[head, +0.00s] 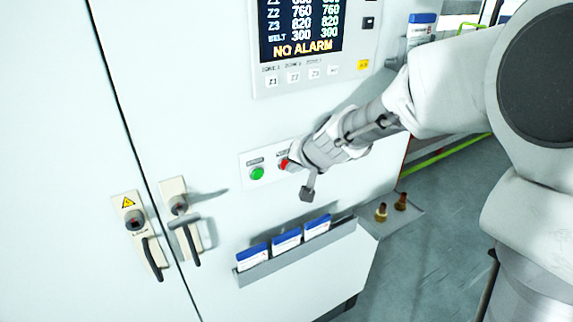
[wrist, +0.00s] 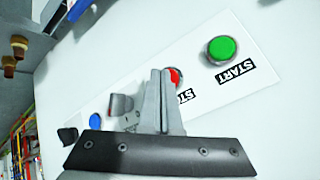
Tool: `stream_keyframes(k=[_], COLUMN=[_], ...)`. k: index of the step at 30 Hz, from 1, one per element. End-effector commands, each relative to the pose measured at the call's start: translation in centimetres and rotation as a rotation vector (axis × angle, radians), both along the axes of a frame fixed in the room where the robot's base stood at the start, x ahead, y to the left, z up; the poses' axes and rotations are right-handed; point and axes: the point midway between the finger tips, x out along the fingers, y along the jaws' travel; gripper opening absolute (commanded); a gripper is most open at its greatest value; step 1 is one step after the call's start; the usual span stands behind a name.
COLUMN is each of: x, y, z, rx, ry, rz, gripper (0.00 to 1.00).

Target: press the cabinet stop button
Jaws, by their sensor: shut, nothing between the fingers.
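The red stop button (head: 284,164) sits on a white button plate on the cabinet front, just right of the green start button (head: 257,173). In the wrist view the red button (wrist: 175,77) is partly hidden behind my fingers, and part of the STOP label shows below it. My gripper (head: 291,166) is shut and empty, with its tips at the red button in the head view. In the wrist view the closed fingertips (wrist: 160,72) overlap the button's left side. I cannot tell whether they touch it.
The wrist view also shows the green button (wrist: 221,50), a blue button (wrist: 95,121) and a grey selector knob (wrist: 120,104) on the plate. In the head view, a display panel (head: 360,62) is above, a document holder (head: 298,252) below, and door handles (head: 190,240) at left.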

Motion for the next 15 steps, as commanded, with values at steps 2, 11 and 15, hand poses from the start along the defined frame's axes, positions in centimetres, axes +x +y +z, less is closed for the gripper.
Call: stream_keyframes(k=[2, 11, 15], x=[0.11, 0.41, 0.38], y=[0.06, 0.24, 0.22], z=[0.04, 0.0, -0.03], rx=[0.0, -0.001, -0.001], ry=[-0.001, 0.0, 0.0], rz=[0.0, -0.001, -0.001], gripper=[0.0, 0.0, 0.0])
